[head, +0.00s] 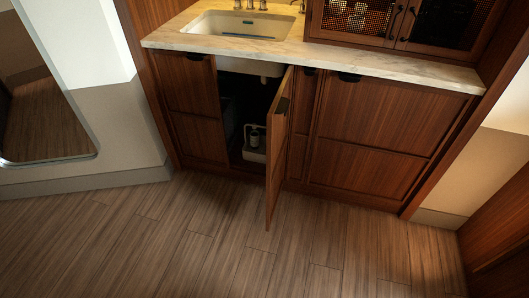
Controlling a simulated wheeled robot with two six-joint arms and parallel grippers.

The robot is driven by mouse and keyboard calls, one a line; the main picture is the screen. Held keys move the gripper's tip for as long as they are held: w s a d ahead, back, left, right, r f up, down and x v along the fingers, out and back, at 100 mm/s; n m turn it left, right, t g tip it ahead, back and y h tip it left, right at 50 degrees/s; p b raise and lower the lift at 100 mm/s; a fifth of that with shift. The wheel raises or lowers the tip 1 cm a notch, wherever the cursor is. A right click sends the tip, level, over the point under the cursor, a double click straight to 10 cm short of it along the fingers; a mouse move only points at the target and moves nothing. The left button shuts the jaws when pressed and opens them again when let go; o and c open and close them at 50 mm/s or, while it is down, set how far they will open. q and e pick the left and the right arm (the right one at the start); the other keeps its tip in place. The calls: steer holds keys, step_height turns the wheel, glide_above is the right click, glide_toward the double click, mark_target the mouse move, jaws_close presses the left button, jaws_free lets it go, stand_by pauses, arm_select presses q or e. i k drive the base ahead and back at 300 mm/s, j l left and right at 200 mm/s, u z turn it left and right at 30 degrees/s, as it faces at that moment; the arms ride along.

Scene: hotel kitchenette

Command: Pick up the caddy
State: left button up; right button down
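The caddy (252,154) is a small pale carrier with an upright handle. It stands low inside the open cabinet under the sink, near the front of the opening. A small bottle (254,137) with a light label appears to stand in it. The open cabinet door (279,150) is just to the right of the caddy and hides its right edge. Neither of my grippers shows in the head view.
The cabinet door juts out toward me over the floor. A marble counter (400,69) with a white sink (240,26) is above. Closed wooden cabinets (370,130) are on the right. A mirror (45,110) is at the left wall. The wood floor (150,240) in front is clear.

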mark_target(257, 155)
steer(key=i+j+z, duration=0.1)
steer(key=z, duration=0.3)
steer(key=i+j+z, duration=0.1)
steer(key=z, duration=0.25)
steer(key=i+j+z, duration=0.1)
steer(key=z, duration=0.3)
